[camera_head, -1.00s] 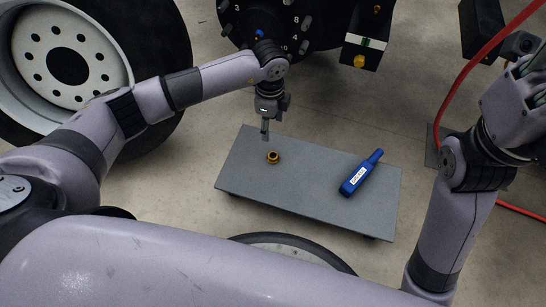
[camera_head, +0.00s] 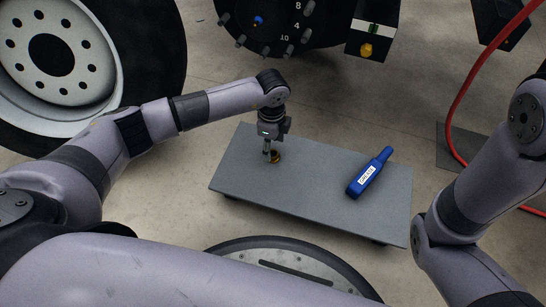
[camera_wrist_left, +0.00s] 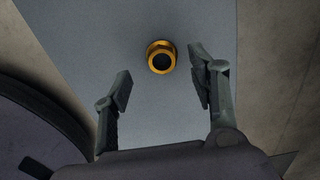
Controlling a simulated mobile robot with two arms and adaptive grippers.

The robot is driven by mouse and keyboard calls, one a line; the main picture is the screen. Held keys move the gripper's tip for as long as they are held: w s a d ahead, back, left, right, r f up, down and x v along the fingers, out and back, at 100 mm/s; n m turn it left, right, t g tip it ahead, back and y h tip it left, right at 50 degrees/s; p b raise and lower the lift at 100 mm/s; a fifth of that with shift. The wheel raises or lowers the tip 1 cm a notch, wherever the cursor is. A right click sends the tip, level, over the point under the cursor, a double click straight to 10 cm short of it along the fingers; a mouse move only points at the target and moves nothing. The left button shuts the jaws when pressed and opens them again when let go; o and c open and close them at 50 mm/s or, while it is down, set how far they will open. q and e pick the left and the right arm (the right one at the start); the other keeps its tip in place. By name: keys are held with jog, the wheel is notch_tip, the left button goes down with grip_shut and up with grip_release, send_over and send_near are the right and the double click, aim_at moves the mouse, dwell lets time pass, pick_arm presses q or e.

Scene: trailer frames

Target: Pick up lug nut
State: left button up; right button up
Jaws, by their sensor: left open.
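A brass-coloured lug nut (camera_head: 276,156) lies on the grey low table (camera_head: 320,190), left of its middle. It also shows in the left wrist view (camera_wrist_left: 161,57), with its dark hole facing the camera. My left gripper (camera_head: 269,155) points down just beside the nut in the head view and partly covers it. In the left wrist view its two fingers (camera_wrist_left: 160,90) are spread apart, with the nut beyond the gap between them. The nut is not held. My right arm is at the right edge of the head view; its gripper is out of the picture.
A wheel (camera_head: 60,60) stands at the upper left. A dark hub with studs (camera_head: 268,25) is at the top. A red hose (camera_head: 462,95) runs down the right side.

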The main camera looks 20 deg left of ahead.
aim_at(273, 157)
pick_arm(q)
notch_tip(273, 157, down, 4)
jog(key=b, duration=0.3)
jog(key=shift+w+d+f, duration=0.1)
jog(key=shift+d+f, duration=0.05)
jog(key=shift+f, duration=0.05)
jog(key=shift+r, duration=0.1)
jog(key=shift+c, duration=0.2)
jog(key=c, duration=1.1)
